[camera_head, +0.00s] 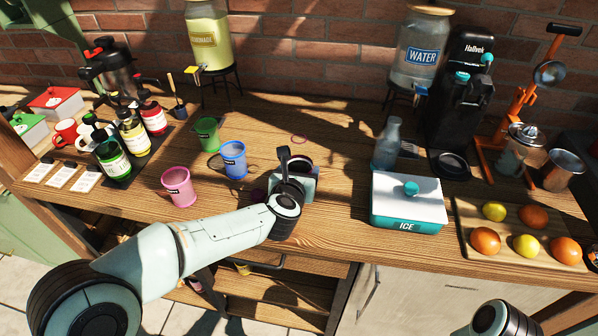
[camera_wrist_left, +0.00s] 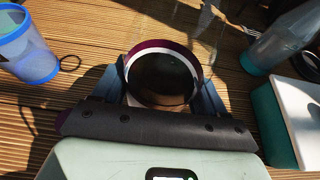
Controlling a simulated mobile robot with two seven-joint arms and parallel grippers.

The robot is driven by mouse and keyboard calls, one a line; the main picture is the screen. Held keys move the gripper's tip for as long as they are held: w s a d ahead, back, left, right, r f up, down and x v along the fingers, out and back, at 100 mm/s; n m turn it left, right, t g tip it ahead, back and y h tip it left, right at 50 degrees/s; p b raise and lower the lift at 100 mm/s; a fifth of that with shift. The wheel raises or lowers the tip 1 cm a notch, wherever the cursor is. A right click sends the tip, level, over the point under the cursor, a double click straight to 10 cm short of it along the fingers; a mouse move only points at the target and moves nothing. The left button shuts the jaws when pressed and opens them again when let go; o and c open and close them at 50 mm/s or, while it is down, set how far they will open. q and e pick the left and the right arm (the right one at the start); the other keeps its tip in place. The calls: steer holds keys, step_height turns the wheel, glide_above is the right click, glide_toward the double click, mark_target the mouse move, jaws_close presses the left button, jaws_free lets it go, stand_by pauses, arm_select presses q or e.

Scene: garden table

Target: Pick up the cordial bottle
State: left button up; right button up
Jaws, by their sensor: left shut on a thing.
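Several labelled bottles stand on a dark mat at the left in the head view: a green one (camera_head: 113,162), a yellow one (camera_head: 133,133) and a red one (camera_head: 153,117). I cannot read which is the cordial. My left gripper (camera_head: 296,172) is well to their right, low over the middle of the table. It is shut on a round thing with a maroon rim, a pale band and a dark middle (camera_wrist_left: 164,76). The gripper hides most of this thing, so I cannot tell whether it is a cup or a bottle. My right gripper is out of view.
Green (camera_head: 207,134), blue (camera_head: 233,159) and pink (camera_head: 179,187) cups stand left of my left gripper. An ice box (camera_head: 408,214) and a clear bottle (camera_head: 387,146) stand to its right. A fruit board (camera_head: 470,222) is farther right. Drink dispensers stand behind.

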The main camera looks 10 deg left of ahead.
arm_select(q)
steer(key=shift+r, duration=0.75)
step_height(320, 180, up, 18)
steer(key=p, duration=0.8)
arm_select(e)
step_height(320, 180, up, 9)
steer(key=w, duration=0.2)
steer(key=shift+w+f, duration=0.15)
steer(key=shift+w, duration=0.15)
